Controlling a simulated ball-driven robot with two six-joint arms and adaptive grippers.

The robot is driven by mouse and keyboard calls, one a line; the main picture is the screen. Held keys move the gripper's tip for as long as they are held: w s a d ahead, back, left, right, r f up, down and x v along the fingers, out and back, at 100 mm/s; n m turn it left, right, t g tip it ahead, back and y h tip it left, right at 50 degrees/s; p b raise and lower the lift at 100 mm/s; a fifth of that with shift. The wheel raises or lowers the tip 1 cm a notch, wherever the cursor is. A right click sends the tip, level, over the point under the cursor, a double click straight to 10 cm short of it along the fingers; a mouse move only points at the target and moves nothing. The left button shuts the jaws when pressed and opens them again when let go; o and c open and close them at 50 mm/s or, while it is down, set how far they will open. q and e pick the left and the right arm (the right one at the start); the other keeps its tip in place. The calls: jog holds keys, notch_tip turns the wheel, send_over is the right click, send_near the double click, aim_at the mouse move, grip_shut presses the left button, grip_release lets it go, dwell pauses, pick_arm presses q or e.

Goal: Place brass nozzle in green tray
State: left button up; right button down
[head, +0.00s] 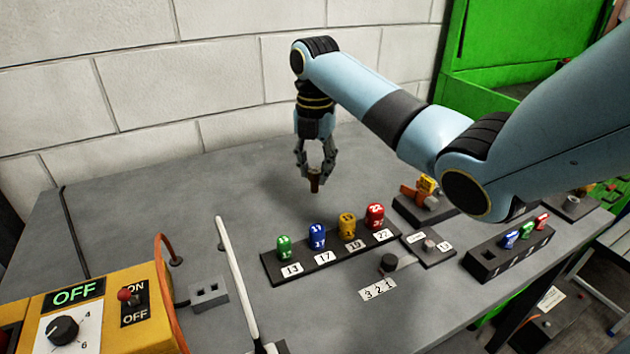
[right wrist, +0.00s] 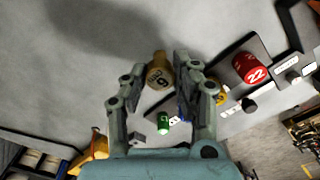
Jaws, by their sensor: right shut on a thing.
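My right gripper (head: 315,176) hangs over the grey table, behind the nozzle rack, shut on a brass nozzle (head: 315,184) held above the tabletop. In the right wrist view the brass nozzle (right wrist: 159,72) sits between the fingertips, with dark figures on its face. A black rack (head: 335,249) holds green, blue, yellow-brown and red nozzles, with labels 13, 17, 19 and 22. My left gripper is not in view.
An orange-yellow part (head: 425,186) stands on a dark base at right. A dark block (head: 510,251) holds small blue, green and red pieces. A yellow control box (head: 90,310) and an upright white rod (head: 236,275) are at left. The back left tabletop is clear.

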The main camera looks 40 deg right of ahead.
aim_at(315, 191)
jog(key=shift+f, duration=1.95)
jog(key=c, duration=1)
grip_release()
jog(key=shift+f, duration=0.1)
